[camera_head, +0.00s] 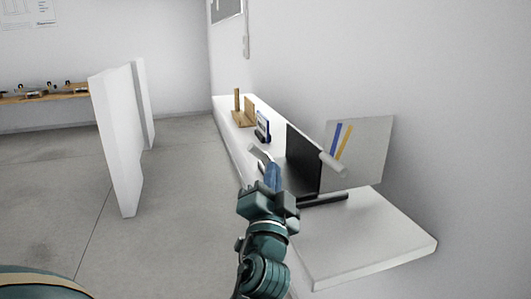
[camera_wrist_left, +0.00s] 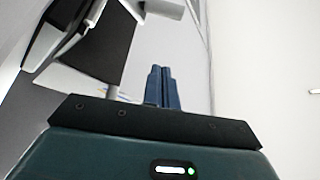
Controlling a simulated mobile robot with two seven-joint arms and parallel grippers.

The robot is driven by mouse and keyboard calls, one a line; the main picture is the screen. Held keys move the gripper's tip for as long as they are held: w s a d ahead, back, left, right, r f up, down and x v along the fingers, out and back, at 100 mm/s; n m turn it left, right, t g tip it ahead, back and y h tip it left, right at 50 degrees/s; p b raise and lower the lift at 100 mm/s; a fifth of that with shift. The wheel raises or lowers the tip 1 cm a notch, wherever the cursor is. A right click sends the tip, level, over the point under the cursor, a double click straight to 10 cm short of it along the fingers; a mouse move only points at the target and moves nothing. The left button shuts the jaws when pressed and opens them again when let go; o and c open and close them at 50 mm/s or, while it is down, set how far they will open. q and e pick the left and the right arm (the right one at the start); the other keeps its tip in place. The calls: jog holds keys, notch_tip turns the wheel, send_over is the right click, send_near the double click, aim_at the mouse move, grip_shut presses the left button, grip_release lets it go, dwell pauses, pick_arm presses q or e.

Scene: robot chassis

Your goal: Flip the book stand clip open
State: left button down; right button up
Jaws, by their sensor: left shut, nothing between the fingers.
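The book stand has a black upright panel (camera_head: 302,160) and a dark base bar (camera_head: 323,200) on the white shelf. A pale board with blue and yellow stripes (camera_head: 368,150) leans behind it. A light grey rounded piece (camera_head: 333,165) sticks out at the panel's right edge, and another pale piece (camera_head: 259,153) shows at its left; I cannot tell which is the clip. My left gripper (camera_head: 272,174) is shut and empty, its blue fingers just left of the black panel. In the left wrist view the fingers (camera_wrist_left: 160,87) are together, apart from the dark panel (camera_wrist_left: 106,45). My right gripper is out of view.
The white shelf (camera_head: 375,240) runs along the wall, with bare room at its near end. A white partition (camera_head: 118,140) stands left across open floor.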

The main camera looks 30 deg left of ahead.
aim_at(263, 153)
pick_arm(q)
jog(key=p+x, duration=0.3)
jog(key=x, duration=0.6)
jog(key=shift+s+a+f+b, duration=0.2)
jog(key=shift+a+f, duration=0.4)
jog(key=shift+a, duration=0.1)
jog(key=shift+s+a+f+b, duration=0.15)
jog(key=shift+s+a+f, duration=0.05)
jog(key=shift+a+f, duration=0.45)
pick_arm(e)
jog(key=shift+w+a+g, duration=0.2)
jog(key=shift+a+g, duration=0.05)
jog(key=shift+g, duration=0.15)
pick_arm(q)
jog(key=shift+a, duration=0.15)
